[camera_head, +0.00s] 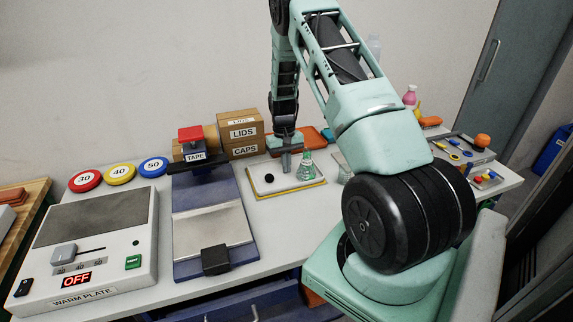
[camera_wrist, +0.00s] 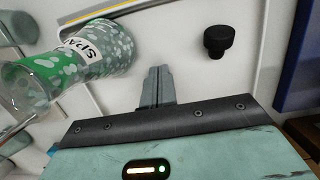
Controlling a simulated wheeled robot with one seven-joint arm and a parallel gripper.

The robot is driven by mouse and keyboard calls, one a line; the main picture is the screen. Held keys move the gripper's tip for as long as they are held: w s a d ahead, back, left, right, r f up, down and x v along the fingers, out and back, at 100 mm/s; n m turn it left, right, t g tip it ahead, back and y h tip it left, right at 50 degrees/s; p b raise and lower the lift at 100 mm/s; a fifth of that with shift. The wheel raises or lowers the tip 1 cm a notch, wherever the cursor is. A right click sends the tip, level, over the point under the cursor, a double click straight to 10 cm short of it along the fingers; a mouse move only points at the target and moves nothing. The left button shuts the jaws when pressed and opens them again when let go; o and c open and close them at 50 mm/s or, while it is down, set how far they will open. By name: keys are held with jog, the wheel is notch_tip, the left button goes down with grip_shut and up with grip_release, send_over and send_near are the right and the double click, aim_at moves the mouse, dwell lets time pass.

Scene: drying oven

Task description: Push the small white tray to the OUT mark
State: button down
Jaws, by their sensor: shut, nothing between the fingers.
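The small white tray (camera_head: 268,187) lies on the bench in the middle of the head view, with a yellow strip along its near edge. A black knob (camera_head: 269,178) and a clear flask with green in it (camera_head: 305,168) are on the tray. In the wrist view the flask (camera_wrist: 75,65) is left of my fingers and the knob (camera_wrist: 216,40) is right of them. My gripper (camera_head: 286,168) points down over the tray between the two, shut and empty; its fingers also show in the wrist view (camera_wrist: 157,85). Contact with the tray cannot be told. I cannot make out an OUT mark.
A blue tape stand (camera_head: 205,190) is just left of the tray. The warm plate (camera_head: 95,245), reading OFF, is farther left. LIDS and CAPS boxes (camera_head: 242,134) stand behind, with an orange tray (camera_head: 312,136). My arm hides part of the bench on the right.

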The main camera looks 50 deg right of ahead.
notch_tip(320, 180, up, 17)
jog(key=w+d+b, duration=0.2)
jog(key=w+b, duration=0.1)
jog(key=w+a+r+n, duration=0.1)
jog(key=a+r+n, duration=0.2)
jog(key=a, duration=1.5)
jog(key=s+a+r+n+t, duration=0.1)
jog(key=s+a+n, duration=0.3)
jog(key=a, duration=0.7)
jog(key=s+a+r+n, duration=0.1)
jog(key=s+a, duration=0.5)
jog(key=a, duration=0.5)
jog(key=s+a+f+n, duration=0.1)
jog(key=s+a+n, duration=0.2)
jog(key=s, duration=0.6)
jog(key=s+a+f+n, duration=0.1)
jog(key=s+a, duration=0.3)
jog(key=s, duration=0.4)
jog(key=shift+s+a+n+t, duration=0.35)
jog(key=shift+n+t, duration=0.05)
jog(key=shift+n, duration=0.5)
